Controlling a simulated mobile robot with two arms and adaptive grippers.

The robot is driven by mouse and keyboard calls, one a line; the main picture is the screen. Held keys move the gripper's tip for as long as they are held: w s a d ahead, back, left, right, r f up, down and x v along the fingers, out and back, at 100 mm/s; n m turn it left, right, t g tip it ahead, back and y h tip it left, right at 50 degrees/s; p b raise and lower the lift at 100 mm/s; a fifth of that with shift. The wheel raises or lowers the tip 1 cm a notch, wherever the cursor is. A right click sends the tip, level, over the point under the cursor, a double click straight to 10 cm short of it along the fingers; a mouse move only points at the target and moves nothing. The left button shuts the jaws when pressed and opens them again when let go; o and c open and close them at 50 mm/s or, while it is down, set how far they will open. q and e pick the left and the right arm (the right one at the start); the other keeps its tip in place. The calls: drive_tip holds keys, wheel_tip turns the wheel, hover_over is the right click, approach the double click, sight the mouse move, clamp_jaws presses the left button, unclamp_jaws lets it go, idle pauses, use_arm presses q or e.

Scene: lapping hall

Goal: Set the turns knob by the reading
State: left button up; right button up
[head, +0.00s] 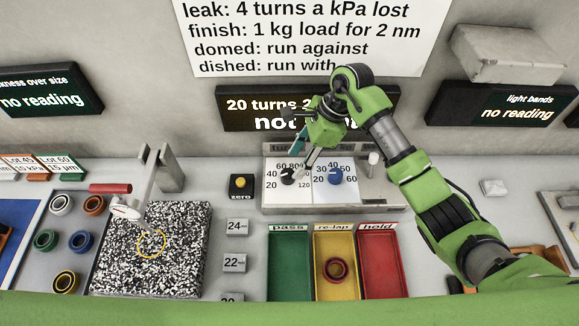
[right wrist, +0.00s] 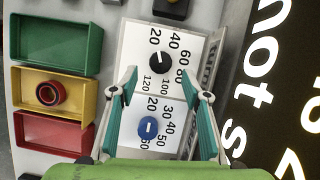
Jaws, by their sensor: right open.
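A panel (head: 268,205) carries two dials on white plates. The left has a black knob (head: 288,175), scale to 120; the right has a blue knob (head: 335,176), scale 20 to 60. Both show in the right wrist view, black (right wrist: 161,63) and blue (right wrist: 148,128). A dark display (head: 236,108) reads "20 turns 2", then is hidden by my arm. My left gripper is not in view.
Green, yellow and red trays (head: 288,286) stand in front; a red-brown ring (head: 336,270) lies in the yellow one. A zero button (head: 240,186) is left of the panel. A speckled plate (head: 130,275) with a yellow ring and several coloured rings lie further left.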

sight(289, 173)
drive_tip(key=shift+p+x, duration=0.55)
drive_tip(key=shift+x, duration=2.55)
drive_tip(key=shift+w, duration=0.1)
drive_tip(key=c, duration=1.1)
